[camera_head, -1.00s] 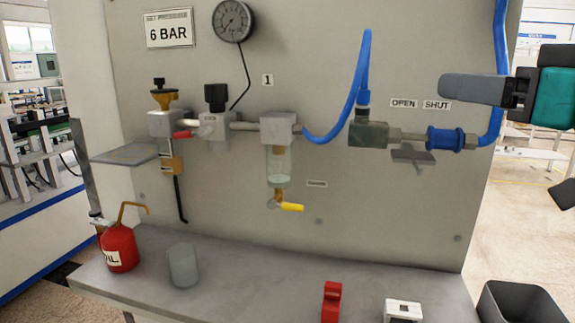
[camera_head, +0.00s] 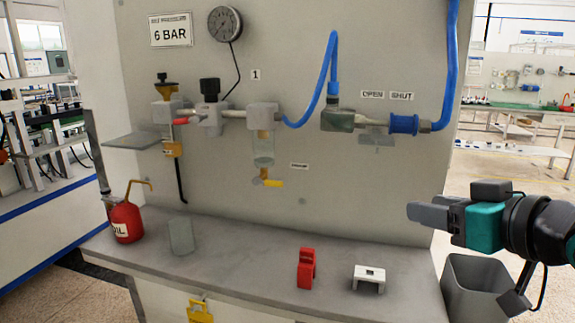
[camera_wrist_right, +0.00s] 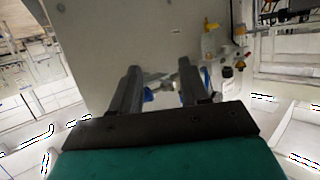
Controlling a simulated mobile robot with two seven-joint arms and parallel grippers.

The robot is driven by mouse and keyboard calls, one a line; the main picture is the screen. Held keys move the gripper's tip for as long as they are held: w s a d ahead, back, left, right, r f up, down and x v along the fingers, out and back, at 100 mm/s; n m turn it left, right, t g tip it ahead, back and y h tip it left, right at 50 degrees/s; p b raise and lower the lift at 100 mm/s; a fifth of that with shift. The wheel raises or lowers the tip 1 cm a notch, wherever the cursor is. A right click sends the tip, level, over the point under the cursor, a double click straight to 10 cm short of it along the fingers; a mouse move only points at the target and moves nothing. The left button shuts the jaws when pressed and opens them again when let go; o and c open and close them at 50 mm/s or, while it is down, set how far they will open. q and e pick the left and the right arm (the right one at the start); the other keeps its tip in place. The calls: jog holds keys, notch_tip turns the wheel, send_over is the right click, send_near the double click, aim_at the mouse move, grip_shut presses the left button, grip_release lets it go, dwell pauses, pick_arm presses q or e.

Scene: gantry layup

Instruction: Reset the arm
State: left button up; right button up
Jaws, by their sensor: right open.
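My right gripper (camera_head: 428,215) is at the right of the head view, in front of the panel's right edge and above the grey bin. It is empty and touches nothing. In the right wrist view its two dark fingers (camera_wrist_right: 158,90) stand apart, with the panel and its fittings beyond them. My left gripper is not in view.
The grey panel (camera_head: 380,200) carries a gauge (camera_head: 225,24), valves and a blue hose (camera_head: 328,75). The bench (camera_head: 230,265) holds a red oil can (camera_head: 126,222), a grey cup (camera_head: 181,236), a red part (camera_head: 306,268) and a white block (camera_head: 369,278). A grey bin (camera_head: 455,290) stands right.

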jog(key=s+f+m+g+h, duration=0.15)
jog(key=s+f, duration=0.25)
jog(key=f, duration=0.6)
jog(key=s+f+g+h, duration=0.1)
jog(key=s+f+g, duration=0.2)
jog(key=f, duration=0.7)
jog(key=s+f+g+h, duration=0.3)
jog(key=s+f+g, duration=0.2)
jog(key=s+f, duration=0.95)
jog(key=w+a+f+t+y, duration=0.2)
jog(key=w+a+f+t, duration=0.1)
jog(key=w+f+t, duration=0.3)
jog(key=shift+a+f+t+p, duration=0.2)
jog(key=shift+t+p, duration=0.2)
jog(key=shift+t, duration=0.15)
